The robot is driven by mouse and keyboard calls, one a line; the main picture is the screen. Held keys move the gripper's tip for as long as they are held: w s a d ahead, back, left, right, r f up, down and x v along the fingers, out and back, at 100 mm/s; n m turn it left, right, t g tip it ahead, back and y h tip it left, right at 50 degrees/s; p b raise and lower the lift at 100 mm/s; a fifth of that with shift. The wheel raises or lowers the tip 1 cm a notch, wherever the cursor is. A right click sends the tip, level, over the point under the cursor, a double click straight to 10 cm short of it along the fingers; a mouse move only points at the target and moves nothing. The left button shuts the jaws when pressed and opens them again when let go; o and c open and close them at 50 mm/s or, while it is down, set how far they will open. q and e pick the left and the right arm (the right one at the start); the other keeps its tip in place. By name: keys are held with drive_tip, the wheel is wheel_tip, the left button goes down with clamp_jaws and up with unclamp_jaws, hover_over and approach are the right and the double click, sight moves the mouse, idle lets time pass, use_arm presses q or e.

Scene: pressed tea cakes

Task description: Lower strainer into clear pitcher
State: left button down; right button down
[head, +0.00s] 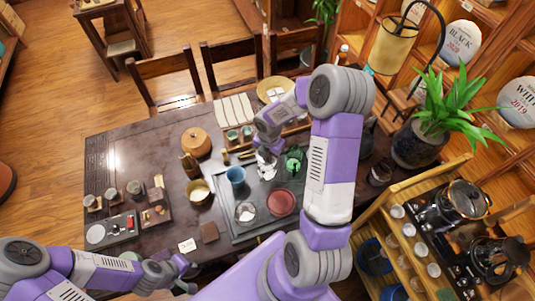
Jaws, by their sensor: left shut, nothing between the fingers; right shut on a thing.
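My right gripper (266,153) is shut and points down over the far part of the dark tea tray (243,237). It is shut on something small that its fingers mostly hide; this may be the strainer. A whitish, shiny thing (266,168) shows just under the fingers; I cannot tell if it is the strainer or the clear pitcher, or whether they touch. A clear round vessel (245,212) stands on the near left of the tray, apart from the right gripper. My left gripper (186,265) is shut and empty at the table's near edge.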

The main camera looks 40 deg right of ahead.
wheel_tip(320, 180, down, 4)
drive_tip(key=b, duration=0.3)
drive_tip(key=shift+r, duration=0.25)
wheel_tip(320, 180, down, 3)
drive_tip(key=shift+b, duration=0.9)
drive_tip(key=shift+c, duration=2.3)
unclamp_jaws()
wheel_tip(320, 180, up, 7)
drive_tip(key=p, duration=0.6)
drive_tip(key=shift+r+p, duration=0.1)
drive_tip(key=shift+p, duration=0.25)
